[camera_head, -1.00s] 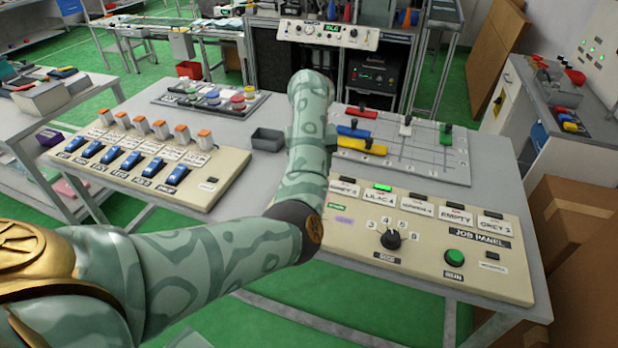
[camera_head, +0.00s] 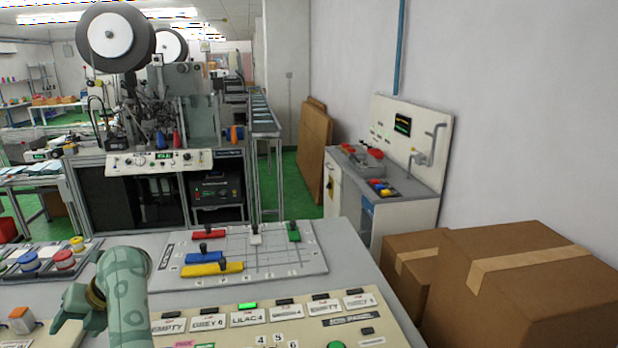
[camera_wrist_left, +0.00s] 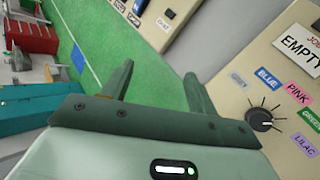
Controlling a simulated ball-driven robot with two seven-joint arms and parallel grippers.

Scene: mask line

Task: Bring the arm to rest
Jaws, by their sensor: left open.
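My left arm comes in at the bottom left of the head view, in front of the job panel (camera_head: 262,322). My left gripper (camera_head: 66,306) points down and left near the table's front edge. In the left wrist view its two fingers (camera_wrist_left: 158,82) are apart with nothing between them. Below them show green floor and panel edges. The job panel, with a black knob (camera_wrist_left: 259,119) and colour labels, is at the right of that view. My right gripper is not in view.
A grid board (camera_head: 285,262) with red, blue, yellow, white and green sliders lies behind the panel. Cardboard boxes (camera_head: 540,300) stand right of the table (camera_head: 352,250). A side cabinet (camera_head: 400,218) stands by the wall.

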